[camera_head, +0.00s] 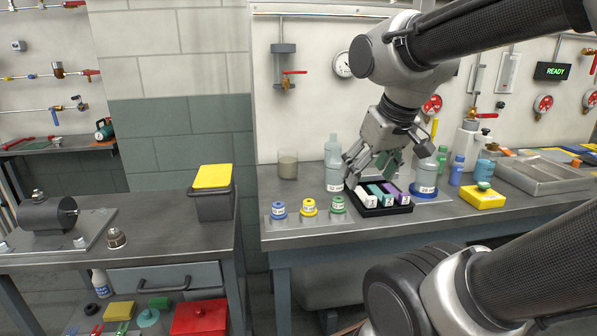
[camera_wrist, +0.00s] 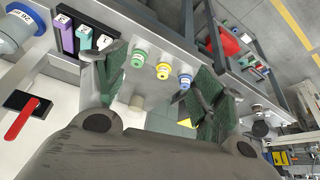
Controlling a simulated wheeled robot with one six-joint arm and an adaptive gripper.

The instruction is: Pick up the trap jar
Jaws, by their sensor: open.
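Two jars could be the trap jar, and I cannot tell which. A clear glass jar (camera_head: 288,165) with beige contents stands upright at the back left of the right bench. A grey labelled jar (camera_head: 426,178) stands upright on a blue base, right of the black tray. A grey-blue labelled container shows at the upper left of the wrist view (camera_wrist: 18,36). My gripper (camera_head: 373,161) is open and empty above the tray, between the two jars. Its green-padded fingers are spread apart in the wrist view (camera_wrist: 160,88).
The black tray (camera_head: 381,211) holds white, teal and purple blocks. Blue, yellow and green labelled pieces (camera_head: 309,207) stand left of it. A tall bottle (camera_head: 334,172) stands close to my gripper. Several bottles, a yellow box (camera_head: 482,198) and a metal tray (camera_head: 543,184) are to the right.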

